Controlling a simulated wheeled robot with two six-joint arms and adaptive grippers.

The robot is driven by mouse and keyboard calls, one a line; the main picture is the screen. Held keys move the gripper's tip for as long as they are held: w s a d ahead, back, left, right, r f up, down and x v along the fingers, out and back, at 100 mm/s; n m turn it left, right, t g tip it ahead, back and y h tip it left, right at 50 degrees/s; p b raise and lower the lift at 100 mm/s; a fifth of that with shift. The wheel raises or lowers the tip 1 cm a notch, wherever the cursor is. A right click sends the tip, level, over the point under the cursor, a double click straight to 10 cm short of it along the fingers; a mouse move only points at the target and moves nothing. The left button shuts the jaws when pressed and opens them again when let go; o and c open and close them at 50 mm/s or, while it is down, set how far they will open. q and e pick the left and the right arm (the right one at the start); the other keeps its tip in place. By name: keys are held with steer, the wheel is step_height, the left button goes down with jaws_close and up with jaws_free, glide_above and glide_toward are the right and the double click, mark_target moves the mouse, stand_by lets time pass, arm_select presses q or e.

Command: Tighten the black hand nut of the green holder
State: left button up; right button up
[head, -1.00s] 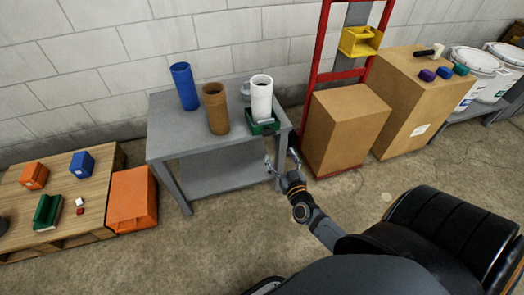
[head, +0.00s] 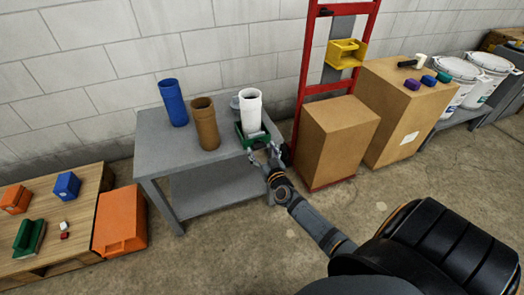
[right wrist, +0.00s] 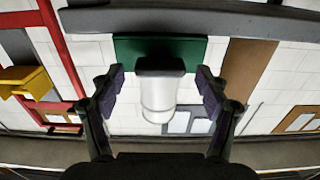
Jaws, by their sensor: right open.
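The green holder (head: 243,140) sits at the right front corner of the grey table (head: 160,148), with a white pipe (head: 251,108) upright in it. My right gripper (head: 264,152) is open, just in front of the holder at the table edge. My left gripper is not in view.
A brown pipe (head: 206,124) and a blue pipe (head: 173,102) stand on the table. A red hand truck (head: 304,75) with a cardboard box (head: 335,140) stands close to its right. An orange crate (head: 120,220) and pallet (head: 60,258) are at left. Floor in front is clear.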

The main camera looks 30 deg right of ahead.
steer(key=c, duration=1.2)
steer(key=shift+o, duration=0.2)
